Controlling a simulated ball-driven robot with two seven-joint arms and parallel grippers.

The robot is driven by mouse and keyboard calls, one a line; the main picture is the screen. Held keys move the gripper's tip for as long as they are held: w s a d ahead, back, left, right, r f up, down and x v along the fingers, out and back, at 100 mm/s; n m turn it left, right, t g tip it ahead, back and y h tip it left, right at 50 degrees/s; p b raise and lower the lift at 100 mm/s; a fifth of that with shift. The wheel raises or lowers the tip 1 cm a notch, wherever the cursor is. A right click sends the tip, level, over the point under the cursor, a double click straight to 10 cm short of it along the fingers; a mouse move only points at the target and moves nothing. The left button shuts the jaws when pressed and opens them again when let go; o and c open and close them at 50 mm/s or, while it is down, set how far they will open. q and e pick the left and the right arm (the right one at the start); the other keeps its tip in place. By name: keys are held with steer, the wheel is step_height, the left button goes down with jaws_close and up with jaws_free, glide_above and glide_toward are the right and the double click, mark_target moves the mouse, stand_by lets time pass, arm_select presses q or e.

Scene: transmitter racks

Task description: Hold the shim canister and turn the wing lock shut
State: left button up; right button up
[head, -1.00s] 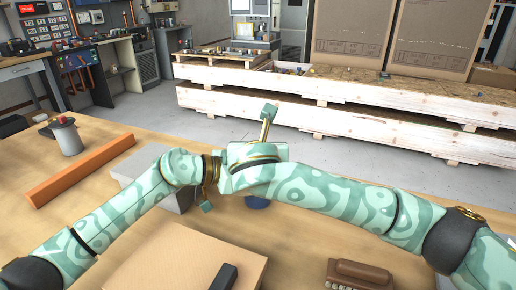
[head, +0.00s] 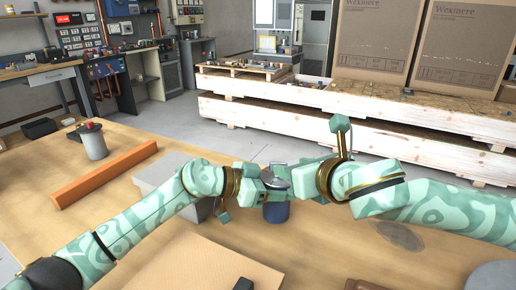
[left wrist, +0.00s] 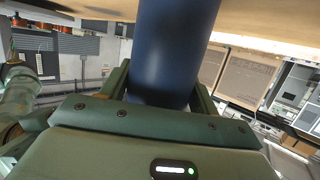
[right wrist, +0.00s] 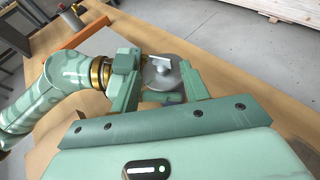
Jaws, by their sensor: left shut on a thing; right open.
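The shim canister (head: 276,213) is a dark blue cylinder standing upright on the bench in the head view. My left gripper (head: 262,186) is shut on it from the left; in the left wrist view the blue body (left wrist: 172,45) fills the space between the fingers. My right gripper (head: 300,177) is open at the canister's top, coming from the right. In the right wrist view the grey round lid (right wrist: 157,78) and the pale wing lock (right wrist: 163,64) show between and beyond its open fingers. Whether a finger touches the wing lock I cannot tell.
A grey box (head: 158,181) sits behind my left forearm. A tan board (head: 205,262) is at the front. The bench right of the canister is mostly clear under my right arm.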

steer(key=s+a+r+m+g+y, duration=0.2)
steer(key=s+a+m+g+y, duration=0.15)
steer(key=s+m, duration=0.4)
steer(key=s+a+r+m+g+y, duration=0.2)
steer(key=s+a+m+g+y, duration=0.15)
steer(key=s+m, duration=0.4)
step_height(320, 180, up, 9)
steer(key=s+d+m+y, duration=0.1)
steer(key=m+y, duration=0.7)
steer(key=m, duration=1.3)
steer(key=shift+s+m, duration=0.15)
steer(key=shift+m, duration=0.15)
